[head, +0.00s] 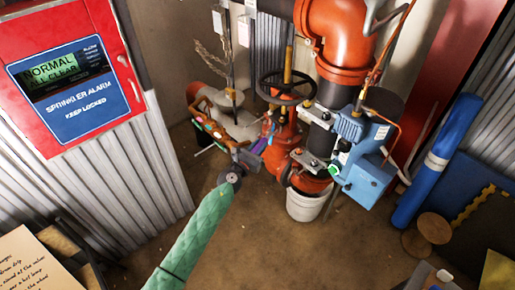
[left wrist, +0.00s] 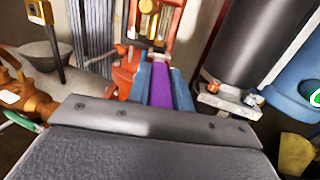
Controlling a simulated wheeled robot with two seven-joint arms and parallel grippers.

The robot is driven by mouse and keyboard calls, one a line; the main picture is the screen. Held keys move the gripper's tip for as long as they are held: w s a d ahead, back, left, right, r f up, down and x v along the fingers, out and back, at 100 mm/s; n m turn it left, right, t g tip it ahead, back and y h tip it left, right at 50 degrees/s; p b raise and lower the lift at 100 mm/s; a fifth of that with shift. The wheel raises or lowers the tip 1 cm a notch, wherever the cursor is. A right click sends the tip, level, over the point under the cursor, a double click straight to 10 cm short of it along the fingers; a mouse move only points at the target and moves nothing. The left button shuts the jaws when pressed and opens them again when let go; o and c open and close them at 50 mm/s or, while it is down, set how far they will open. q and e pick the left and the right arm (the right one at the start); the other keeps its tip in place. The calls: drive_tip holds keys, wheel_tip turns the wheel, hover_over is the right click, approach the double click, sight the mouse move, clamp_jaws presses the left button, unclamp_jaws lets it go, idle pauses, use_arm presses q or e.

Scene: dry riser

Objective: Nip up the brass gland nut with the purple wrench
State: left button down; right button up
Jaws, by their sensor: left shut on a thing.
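My left gripper (head: 250,150), at the end of the green-sleeved arm, is in front of the red valve under the black handwheel (head: 284,87). In the left wrist view its two blue fingers (left wrist: 164,76) are shut on the purple wrench (left wrist: 161,88). The wrench points away from me toward the valve; a bit of it also shows in the head view (head: 259,146). The brass gland nut (left wrist: 148,7) appears just beyond the wrench's far end, between the red yoke arms. I cannot tell whether the jaw touches it.
A dark vertical pipe (left wrist: 227,50) with bolted clamps stands close right of the left gripper. A blue box (head: 365,178) and a white bucket (head: 305,206) are further right. A red alarm cabinet (head: 70,75) is at left.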

sight(264, 139)
use_arm(q)
drive_tip(key=shift+x, duration=0.85)
drive_tip(key=shift+w+d, duration=0.3)
drive_tip(key=shift+w, duration=0.15)
drive_tip(key=shift+x, duration=0.85)
drive_tip(key=shift+w+d+f+b, duration=0.1)
drive_tip(key=shift+w+d+b, duration=0.1)
drive_tip(key=shift+w+b, duration=0.15)
drive_tip(key=shift+w+d, duration=0.2)
drive_tip(key=shift+w, duration=0.15)
drive_tip(key=shift+w+d, duration=0.15)
drive_tip(key=shift+w, duration=0.2)
use_arm(e)
drive_tip(key=shift+w+a+r, duration=0.15)
drive_tip(key=shift+a+r, duration=0.05)
drive_tip(key=shift+r, duration=0.45)
drive_tip(key=shift+w+a+r, duration=0.1)
drive_tip(key=shift+a+r, duration=0.1)
drive_tip(key=shift+r, duration=0.4)
use_arm(q)
drive_tip(key=shift+w, duration=0.1)
use_arm(e)
drive_tip(key=shift+s, duration=0.1)
drive_tip(key=shift+s+d+f, duration=0.1)
drive_tip(key=shift+d, duration=0.15)
